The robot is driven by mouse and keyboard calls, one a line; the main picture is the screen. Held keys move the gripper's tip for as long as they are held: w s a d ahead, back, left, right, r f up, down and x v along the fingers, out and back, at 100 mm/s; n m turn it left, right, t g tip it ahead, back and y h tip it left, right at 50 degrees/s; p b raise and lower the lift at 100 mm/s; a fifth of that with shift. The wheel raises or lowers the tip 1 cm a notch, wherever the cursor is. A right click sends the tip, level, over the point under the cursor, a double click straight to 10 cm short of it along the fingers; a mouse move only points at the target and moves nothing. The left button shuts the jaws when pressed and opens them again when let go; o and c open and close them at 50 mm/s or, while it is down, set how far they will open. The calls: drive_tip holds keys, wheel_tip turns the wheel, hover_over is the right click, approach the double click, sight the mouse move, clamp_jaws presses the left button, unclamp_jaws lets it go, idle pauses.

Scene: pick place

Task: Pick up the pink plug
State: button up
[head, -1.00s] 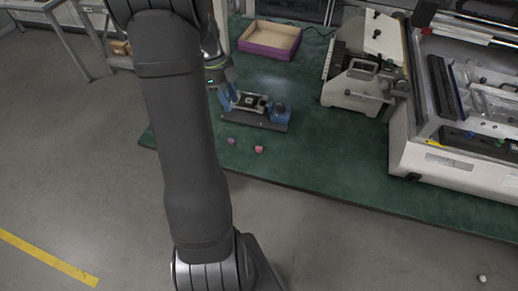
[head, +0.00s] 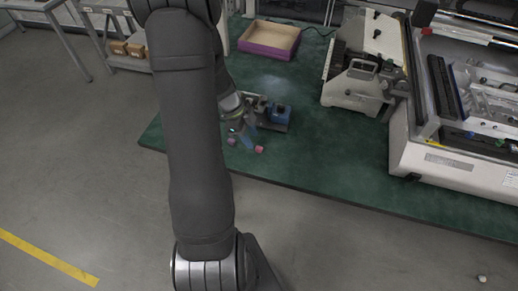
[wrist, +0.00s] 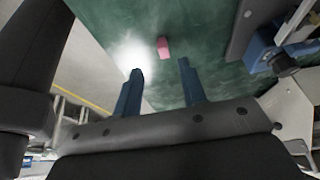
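The pink plug (head: 259,149) lies on the green table top near its front edge. It also shows in the wrist view (wrist: 163,47) as a small pink block, ahead of the fingertips and between their lines. My gripper (head: 244,134) is just above and to the left of the plug in the head view. In the wrist view its two blue fingers (wrist: 160,67) are spread apart with nothing between them. The plug is apart from both fingers.
A dark fixture with blue blocks (head: 279,115) stands behind. A purple-rimmed tray (head: 268,52) is at the back. Large machines (head: 456,160) fill the right. Green table (head: 330,165) is clear right of the plug.

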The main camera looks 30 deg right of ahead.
sight(259, 148)
drive_tip(key=shift+d+x, duration=0.15)
drive_tip(key=shift+x, duration=1.2)
drive_tip(key=shift+d+x, duration=0.1)
drive_tip(key=shift+x, duration=1.3)
drive_tip(key=shift+w, duration=0.15)
clamp_jaws()
